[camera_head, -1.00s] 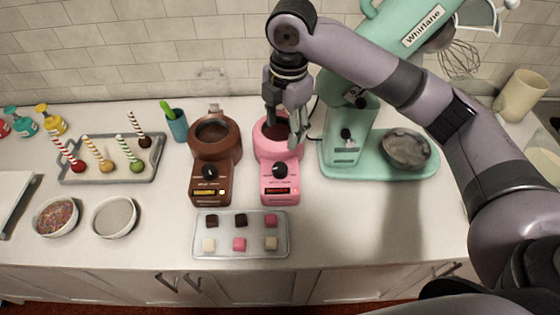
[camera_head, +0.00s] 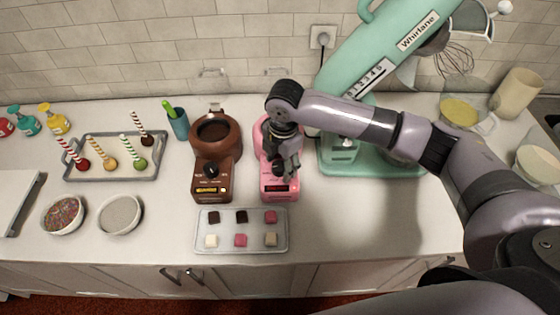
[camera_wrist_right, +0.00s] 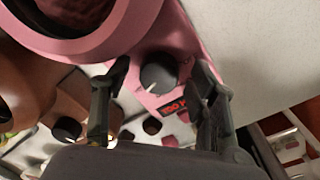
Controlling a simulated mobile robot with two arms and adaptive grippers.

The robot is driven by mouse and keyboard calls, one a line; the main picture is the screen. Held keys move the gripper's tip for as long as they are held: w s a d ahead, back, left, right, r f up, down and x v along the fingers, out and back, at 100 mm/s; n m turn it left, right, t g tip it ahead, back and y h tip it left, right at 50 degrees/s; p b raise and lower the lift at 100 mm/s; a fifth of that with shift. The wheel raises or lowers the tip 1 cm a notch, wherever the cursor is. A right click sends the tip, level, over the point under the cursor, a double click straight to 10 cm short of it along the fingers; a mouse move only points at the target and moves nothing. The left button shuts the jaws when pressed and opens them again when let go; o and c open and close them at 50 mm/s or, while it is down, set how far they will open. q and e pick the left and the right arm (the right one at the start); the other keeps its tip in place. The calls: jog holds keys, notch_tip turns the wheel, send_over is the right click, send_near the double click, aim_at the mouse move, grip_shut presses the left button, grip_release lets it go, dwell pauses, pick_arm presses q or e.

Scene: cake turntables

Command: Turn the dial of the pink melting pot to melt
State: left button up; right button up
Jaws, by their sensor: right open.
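The pink melting pot (camera_head: 267,185) stands on the counter right of the brown pot, its upper part partly covered by my right arm. In the wrist view the pot (camera_wrist_right: 182,35) shows its round rim, a black dial (camera_wrist_right: 158,76) and a red-lit display (camera_wrist_right: 173,107) that seems to read "TOO H…", cut off by a finger. The dial's white mark points to the lower left. My right gripper (camera_head: 285,171) is open above the pot's front; its fingers are on either side of the dial, with gaps showing. In the head view the gripper hides the dial. My left gripper is not in view.
The brown pot (camera_head: 213,179) stands close on the left. A tray (camera_head: 203,244) of several dark, pink and pale cubes lies in front. The mint mixer (camera_head: 386,62) stands to the right. The counter is clear right of the cube tray.

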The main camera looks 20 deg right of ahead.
jog(key=shift+c, duration=0.5)
jog(key=c, duration=1.1)
jog(key=shift+o, duration=0.2)
jog(key=shift+n, duration=0.3)
jog(key=shift+r+n+p, duration=0.1)
jog(key=shift+n+p, duration=0.4)
jog(key=shift+p, duration=0.15)
jog(key=n+p, duration=0.1)
jog(key=n, duration=0.1)
jog(key=shift+n, duration=0.3)
jog(key=shift+n+p, duration=0.4)
jog(key=shift+n, duration=0.8)
jog(key=shift+w+n+g, duration=0.1)
jog(key=shift+n+g, duration=0.2)
jog(key=shift+n, duration=1.3)
